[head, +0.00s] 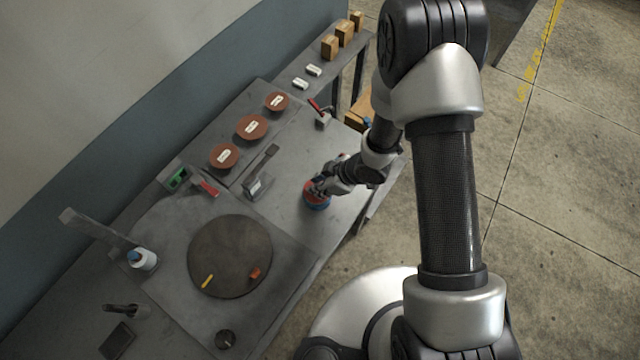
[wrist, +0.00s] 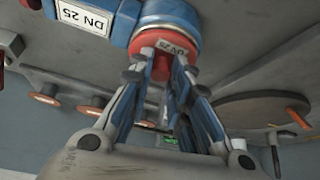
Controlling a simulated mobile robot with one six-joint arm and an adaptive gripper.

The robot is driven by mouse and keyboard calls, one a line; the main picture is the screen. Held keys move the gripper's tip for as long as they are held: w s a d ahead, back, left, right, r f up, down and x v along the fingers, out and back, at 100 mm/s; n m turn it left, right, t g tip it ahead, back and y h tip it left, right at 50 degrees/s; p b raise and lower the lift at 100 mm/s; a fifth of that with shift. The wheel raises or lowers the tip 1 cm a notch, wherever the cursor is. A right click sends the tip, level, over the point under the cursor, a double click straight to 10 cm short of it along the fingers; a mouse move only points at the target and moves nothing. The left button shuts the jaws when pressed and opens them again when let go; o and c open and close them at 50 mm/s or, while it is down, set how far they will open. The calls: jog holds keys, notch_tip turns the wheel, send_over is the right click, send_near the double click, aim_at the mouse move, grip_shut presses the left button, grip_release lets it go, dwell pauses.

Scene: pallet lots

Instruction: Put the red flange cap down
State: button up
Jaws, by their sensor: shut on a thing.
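The red flange cap (wrist: 148,46) carries a white label ending in "25" and sits at the end of a blue flanged body (wrist: 172,17) in the wrist view. They look in contact; I cannot tell whether the cap is seated. My gripper (wrist: 163,62) is shut on the cap, its fingers hiding part of it. In the head view, my gripper (head: 320,186) is low over the bench, with the red cap (head: 310,197) and blue body (head: 318,207) under it. Another part of the blue body has a "DN 25" label (wrist: 82,17).
The grey bench (head: 345,215) has bare surface right of the blue body. A large dark round plate (head: 229,255) lies front left. Brown labelled discs (head: 251,128) line the back. A grey block (head: 257,187) stands left of my gripper; a red-handled clamp (head: 321,116) is behind.

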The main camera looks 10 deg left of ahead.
jog(key=o, duration=0.9)
jog(key=shift+f, duration=0.1)
jog(key=shift+r, duration=0.35)
jog(key=w+p+v, duration=0.1)
jog(key=p+v, duration=0.3)
jog(key=v, duration=0.7)
jog(key=shift+s+d+r, duration=0.3)
jog(key=shift+s, duration=0.2)
